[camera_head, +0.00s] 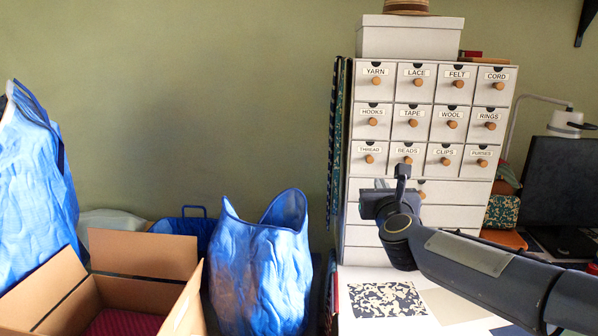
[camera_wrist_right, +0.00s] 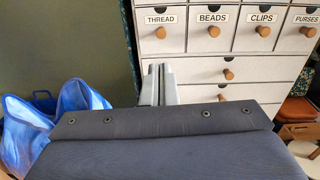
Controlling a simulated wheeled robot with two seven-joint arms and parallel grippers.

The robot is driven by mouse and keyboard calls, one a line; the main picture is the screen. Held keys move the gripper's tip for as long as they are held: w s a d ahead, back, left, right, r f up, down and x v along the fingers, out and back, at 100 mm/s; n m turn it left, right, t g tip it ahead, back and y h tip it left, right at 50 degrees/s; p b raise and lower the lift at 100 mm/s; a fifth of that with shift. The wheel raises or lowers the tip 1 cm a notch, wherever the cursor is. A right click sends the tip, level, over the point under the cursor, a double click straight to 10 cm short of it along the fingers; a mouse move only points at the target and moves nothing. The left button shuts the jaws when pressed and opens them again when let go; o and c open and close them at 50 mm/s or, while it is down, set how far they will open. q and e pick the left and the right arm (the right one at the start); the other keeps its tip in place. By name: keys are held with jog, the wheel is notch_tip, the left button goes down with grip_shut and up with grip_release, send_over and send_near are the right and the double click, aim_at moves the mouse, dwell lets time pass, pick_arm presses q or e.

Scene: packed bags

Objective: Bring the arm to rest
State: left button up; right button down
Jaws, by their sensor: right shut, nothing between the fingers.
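My right arm comes in from the lower right in the head view. Its gripper (camera_head: 403,172) is raised in front of the white drawer cabinet (camera_head: 372,190), below the drawers marked THREAD and BEADS. In the right wrist view the gripper's two fingers (camera_wrist_right: 159,84) are together with nothing between them. They point toward the cabinet's lower, unlabelled drawers (camera_wrist_right: 205,70); I cannot tell how close they are. My left gripper is not in view.
An open cardboard box (camera_head: 142,252) stands at lower left, near a large blue bag (camera_head: 35,175). Another blue bag (camera_head: 262,265) stands left of the cabinet. A white tabletop (camera_head: 355,275) with a patterned sheet (camera_head: 387,299) lies below the arm. A dark screen (camera_head: 560,180) is at right.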

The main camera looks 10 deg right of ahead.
jog(key=s+a+n+g+y+p, duration=0.2)
jog(key=s+a+n+y, duration=0.15)
jog(key=s+n, duration=0.45)
jog(key=s+a+n+g+y+p, duration=0.15)
jog(key=s+n+y+p, duration=0.35)
jog(key=n, duration=0.6)
jog(key=s+a+f+n+g, duration=0.1)
jog(key=s+f+n+g, duration=0.1)
jog(key=s+f+n, duration=0.2)
jog(key=s+f+n+g+p, duration=0.1)
jog(key=s+f+n+g, duration=0.2)
jog(key=s, duration=0.9)
jog(key=s+a+f+n+g, duration=0.1)
jog(key=s+f+n+g, duration=0.2)
jog(key=s+f+n, duration=0.3)
jog(key=s+n, duration=0.2)
jog(key=n, duration=0.2)
jog(key=shift+a+f+n+h+p, duration=0.3)
jog(key=shift+f+h+p, duration=0.05)
jog(key=shift+g, duration=0.25)
